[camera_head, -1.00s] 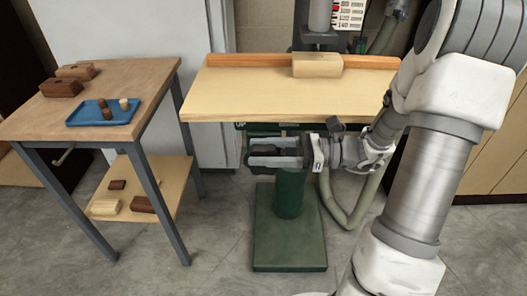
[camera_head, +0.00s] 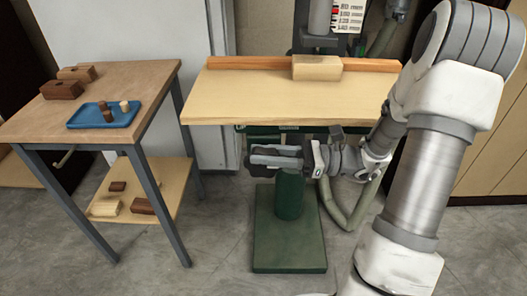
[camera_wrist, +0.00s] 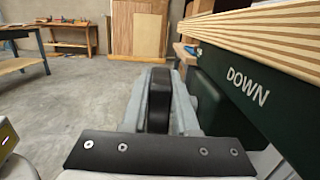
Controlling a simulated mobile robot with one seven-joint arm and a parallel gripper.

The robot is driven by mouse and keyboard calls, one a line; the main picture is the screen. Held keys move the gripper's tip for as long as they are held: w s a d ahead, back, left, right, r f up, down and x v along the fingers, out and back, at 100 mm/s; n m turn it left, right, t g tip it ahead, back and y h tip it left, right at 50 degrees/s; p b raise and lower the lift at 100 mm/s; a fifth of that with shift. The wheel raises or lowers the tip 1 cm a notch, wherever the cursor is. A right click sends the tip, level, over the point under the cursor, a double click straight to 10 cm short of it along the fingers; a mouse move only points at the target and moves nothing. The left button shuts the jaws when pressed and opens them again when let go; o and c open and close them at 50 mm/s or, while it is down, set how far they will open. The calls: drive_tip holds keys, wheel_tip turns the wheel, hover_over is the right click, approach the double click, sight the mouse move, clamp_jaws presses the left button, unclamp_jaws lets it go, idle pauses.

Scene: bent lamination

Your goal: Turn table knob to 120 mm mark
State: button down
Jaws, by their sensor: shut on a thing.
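The table knob (camera_wrist: 158,100) is a dark upright bar between the two grey fingers in the wrist view. My gripper (camera_wrist: 158,85) is shut on it. In the head view my gripper (camera_head: 262,158) lies below the front edge of the pale wooden table (camera_head: 275,100), reaching left, and mostly hides the knob. The mm scale (camera_head: 349,18) stands behind the table at the top, with marks including 100, 120 and 140 mm. Its reading is too small to tell.
The word DOWN (camera_wrist: 248,86) is on the green panel beside my gripper. A wood block (camera_head: 317,68) rests against the fence (camera_head: 245,63). A side table (camera_head: 85,85) with a blue tray (camera_head: 90,117) stands at left. A green column (camera_head: 289,195) is below.

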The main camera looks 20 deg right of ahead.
drive_tip(key=y, duration=0.1)
drive_tip(key=y+p, duration=0.1)
drive_tip(key=y, duration=0.1)
drive_tip(key=shift+d+t, duration=0.35)
drive_tip(key=shift+t, duration=0.05)
drive_tip(key=shift+s+d+f+t+y+p, duration=0.15)
drive_tip(key=shift+t+y+p, duration=0.15)
drive_tip(key=shift+y, duration=0.55)
drive_tip(key=shift+d+t+y+p, duration=0.15)
drive_tip(key=shift+t+y+p, duration=0.15)
drive_tip(key=shift+y, duration=0.55)
drive_tip(key=c, duration=0.7)
unclamp_jaws()
drive_tip(key=shift+f, duration=0.1)
drive_tip(key=v, duration=1.7)
drive_tip(key=shift+f, duration=0.25)
